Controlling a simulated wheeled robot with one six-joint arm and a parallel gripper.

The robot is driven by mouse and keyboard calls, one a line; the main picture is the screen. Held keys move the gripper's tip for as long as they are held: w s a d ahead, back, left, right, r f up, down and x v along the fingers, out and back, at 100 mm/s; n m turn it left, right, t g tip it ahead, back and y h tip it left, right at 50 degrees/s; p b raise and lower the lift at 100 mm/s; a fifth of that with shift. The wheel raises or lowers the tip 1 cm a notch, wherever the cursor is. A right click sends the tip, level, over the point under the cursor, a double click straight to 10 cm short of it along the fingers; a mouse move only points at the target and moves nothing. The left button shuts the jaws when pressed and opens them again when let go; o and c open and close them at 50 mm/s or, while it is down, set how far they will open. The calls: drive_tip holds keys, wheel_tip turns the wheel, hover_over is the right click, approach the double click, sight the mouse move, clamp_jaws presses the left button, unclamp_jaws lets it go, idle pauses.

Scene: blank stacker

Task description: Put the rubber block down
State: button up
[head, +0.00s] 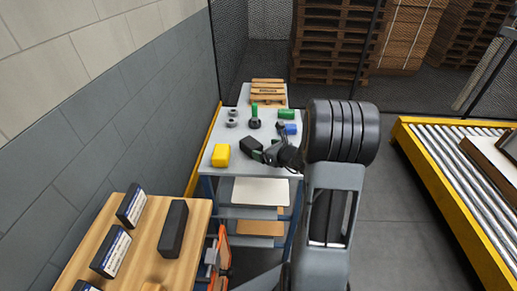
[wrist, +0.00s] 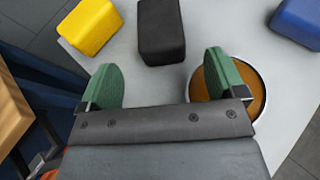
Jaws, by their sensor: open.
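A black block, which looks like the rubber block, rests on the pale cart top in the head view (head: 250,147). It also shows at the top of the wrist view (wrist: 161,30). My gripper (wrist: 160,78) has two green-padded fingers spread wide, with only bare cart top between them. The block is just beyond the fingertips, apart from both. In the head view my gripper (head: 268,154) is low over the cart top, right of the block, partly hidden by my arm.
A yellow block (head: 221,155) stands left of the black block, and a blue one (head: 290,129) lies to the right. A round brown-topped item (wrist: 247,95) is partly behind my right finger. The wooden table (head: 130,240) holds several dark blocks. A roller conveyor (head: 455,170) stands right.

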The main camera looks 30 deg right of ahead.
drive_tip(key=v, duration=0.3)
drive_tip(key=shift+s+d+r, duration=0.1)
drive_tip(key=shift+s+r, duration=0.1)
drive_tip(key=shift+s, duration=0.1)
drive_tip(key=shift+s+r, duration=0.1)
drive_tip(key=shift+s, duration=0.2)
drive_tip(key=s+a+r+n+g+y, duration=0.2)
drive_tip(key=s+a+n+g, duration=0.2)
drive_tip(key=a+n, duration=0.4)
drive_tip(key=s+a+r+n+g+y, duration=0.1)
drive_tip(key=s+a+r+n+g, duration=0.2)
drive_tip(key=a+n, duration=0.55)
drive_tip(key=s+r+n+g+h, duration=0.2)
drive_tip(key=s+n+h, duration=0.4)
drive_tip(key=s+n, duration=0.4)
drive_tip(key=shift+d+n+h, duration=0.4)
drive_tip(key=shift+n, duration=2.85)
